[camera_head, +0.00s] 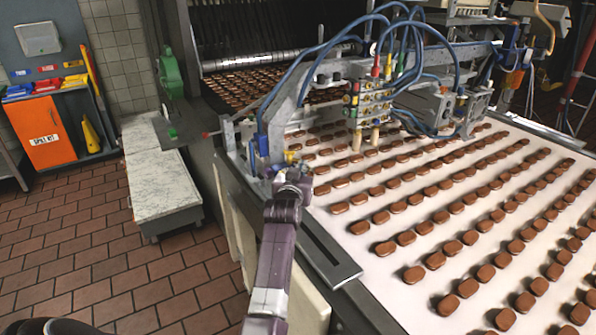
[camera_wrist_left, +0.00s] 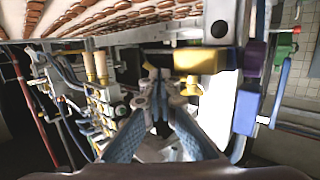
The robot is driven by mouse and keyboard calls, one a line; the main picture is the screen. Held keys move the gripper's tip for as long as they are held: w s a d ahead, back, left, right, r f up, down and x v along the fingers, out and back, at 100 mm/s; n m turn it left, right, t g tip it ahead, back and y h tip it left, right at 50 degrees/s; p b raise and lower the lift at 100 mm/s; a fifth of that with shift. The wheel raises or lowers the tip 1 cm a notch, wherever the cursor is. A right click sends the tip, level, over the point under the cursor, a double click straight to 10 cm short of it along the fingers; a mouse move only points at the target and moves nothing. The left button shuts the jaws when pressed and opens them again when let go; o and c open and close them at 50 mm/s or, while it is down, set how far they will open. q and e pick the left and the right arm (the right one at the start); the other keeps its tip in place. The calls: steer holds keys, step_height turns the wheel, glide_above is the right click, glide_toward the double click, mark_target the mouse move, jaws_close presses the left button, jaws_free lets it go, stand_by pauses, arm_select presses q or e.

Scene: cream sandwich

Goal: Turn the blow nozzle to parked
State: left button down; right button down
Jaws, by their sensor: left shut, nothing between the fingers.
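My left gripper (camera_head: 291,172) reaches to the near left end of the metal frame (camera_head: 285,105) over the conveyor. It is shut and empty. In the left wrist view its fingertips (camera_wrist_left: 158,82) are together beside a yellow block (camera_wrist_left: 202,60); I cannot tell whether they touch it. A small yellow fitting (camera_head: 291,156) shows just beyond the gripper in the head view. A blue handle-like part (camera_wrist_left: 246,112) and a purple part (camera_wrist_left: 255,58) are to the right in the wrist view. I cannot tell which part is the blow nozzle. My right gripper is not in view.
Rows of brown sandwiches (camera_head: 440,215) lie on the white belt (camera_head: 375,285). Blue hoses (camera_head: 340,42) and a valve block (camera_head: 370,100) crowd the frame. A pale bench (camera_head: 162,185) and an orange cabinet (camera_head: 43,133) stand left. The tiled floor between is clear.

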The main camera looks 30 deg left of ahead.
arm_select(q)
steer(key=w, duration=0.3)
steer(key=shift+w+a, duration=0.1)
steer(key=shift+w, duration=0.05)
steer(key=shift+w+a, duration=0.15)
steer(key=shift+w, duration=0.15)
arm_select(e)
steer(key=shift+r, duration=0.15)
arm_select(q)
steer(key=shift+w, duration=0.15)
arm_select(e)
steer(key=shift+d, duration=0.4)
